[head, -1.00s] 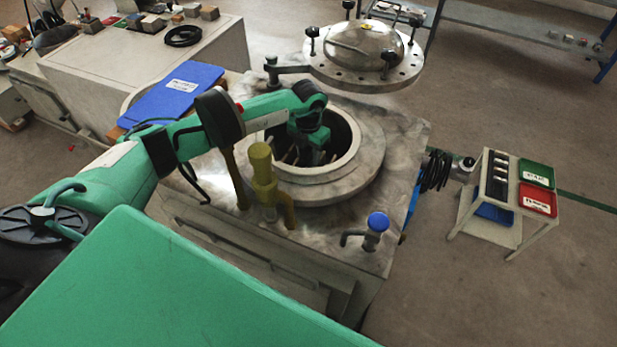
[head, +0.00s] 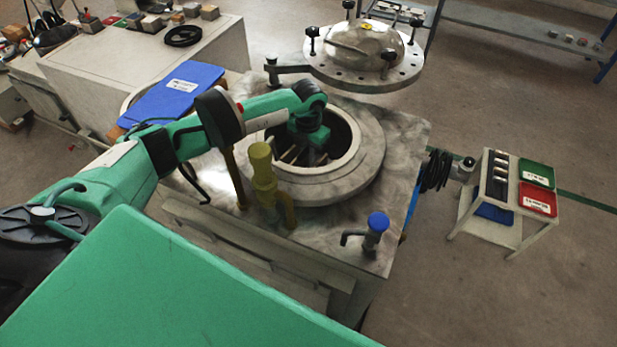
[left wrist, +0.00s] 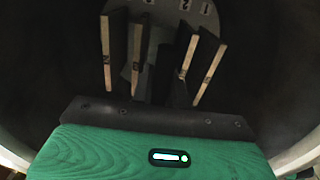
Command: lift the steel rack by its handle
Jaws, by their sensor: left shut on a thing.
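The steel rack (left wrist: 188,12) stands inside the open round vessel (head: 362,190). In the left wrist view its grey plate carries printed numbers. Several thin tiles (left wrist: 107,55) stand on edge in it, with pale edges up, and some also show in the head view (head: 290,154). My left gripper (head: 316,152) reaches down through the vessel's mouth over the rack and is shut on the rack's handle. My right gripper is not in view.
The vessel's round lid (head: 365,65) is swung aside behind the opening. A yellow valve (head: 264,180) and a blue-capped tap (head: 377,222) stand at the front. A blue board (head: 170,95) lies at left.

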